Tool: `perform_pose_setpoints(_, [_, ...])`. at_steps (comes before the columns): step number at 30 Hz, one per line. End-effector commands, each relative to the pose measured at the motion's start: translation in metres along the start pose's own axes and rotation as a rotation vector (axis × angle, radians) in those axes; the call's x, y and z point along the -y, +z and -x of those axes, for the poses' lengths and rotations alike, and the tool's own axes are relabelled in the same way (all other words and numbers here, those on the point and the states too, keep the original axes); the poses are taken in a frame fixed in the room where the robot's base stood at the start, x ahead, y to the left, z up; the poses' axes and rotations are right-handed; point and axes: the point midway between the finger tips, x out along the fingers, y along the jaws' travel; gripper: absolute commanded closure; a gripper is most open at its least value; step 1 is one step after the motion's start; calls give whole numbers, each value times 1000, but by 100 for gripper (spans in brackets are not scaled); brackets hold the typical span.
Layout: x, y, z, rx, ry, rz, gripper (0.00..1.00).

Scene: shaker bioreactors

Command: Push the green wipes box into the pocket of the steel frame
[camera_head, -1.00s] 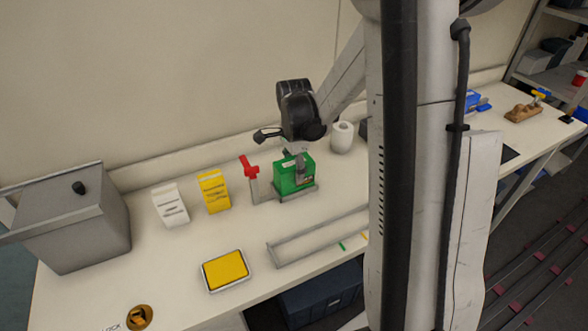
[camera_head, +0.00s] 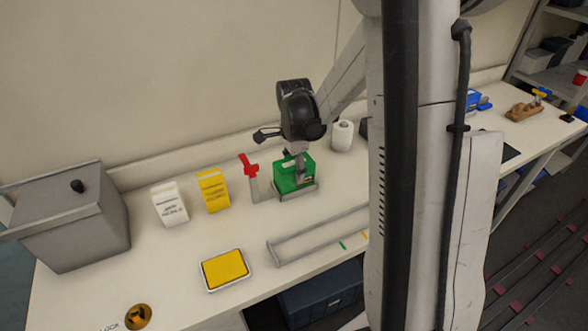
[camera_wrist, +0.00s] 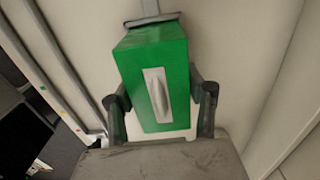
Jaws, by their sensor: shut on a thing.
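My gripper (camera_head: 298,172) comes down from above and is shut on the box. The box's underside is hidden.
A red-handled post (camera_head: 250,170) stands just left of the box. Yellow (camera_head: 213,192) and white (camera_head: 170,205) cartons stand farther left, by a grey bin (camera_head: 75,225). A yellow tray (camera_head: 225,270) and a long empty metal frame (camera_head: 315,238) lie in front.

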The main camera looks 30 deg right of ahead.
Motion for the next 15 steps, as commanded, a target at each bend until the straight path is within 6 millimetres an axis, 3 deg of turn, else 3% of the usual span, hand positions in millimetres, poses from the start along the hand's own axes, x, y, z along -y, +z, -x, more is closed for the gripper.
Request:
perform_pose_setpoints(6, [0, 0, -1, 0, 0, 0, 80])
perform_pose_setpoints(7, [0, 0, -1, 0, 0, 0, 50])
perform_pose_setpoints(11, [0, 0, -1, 0, 0, 0, 33])
perform_pose_setpoints(15, [0, 0, -1, 0, 0, 0, 31])
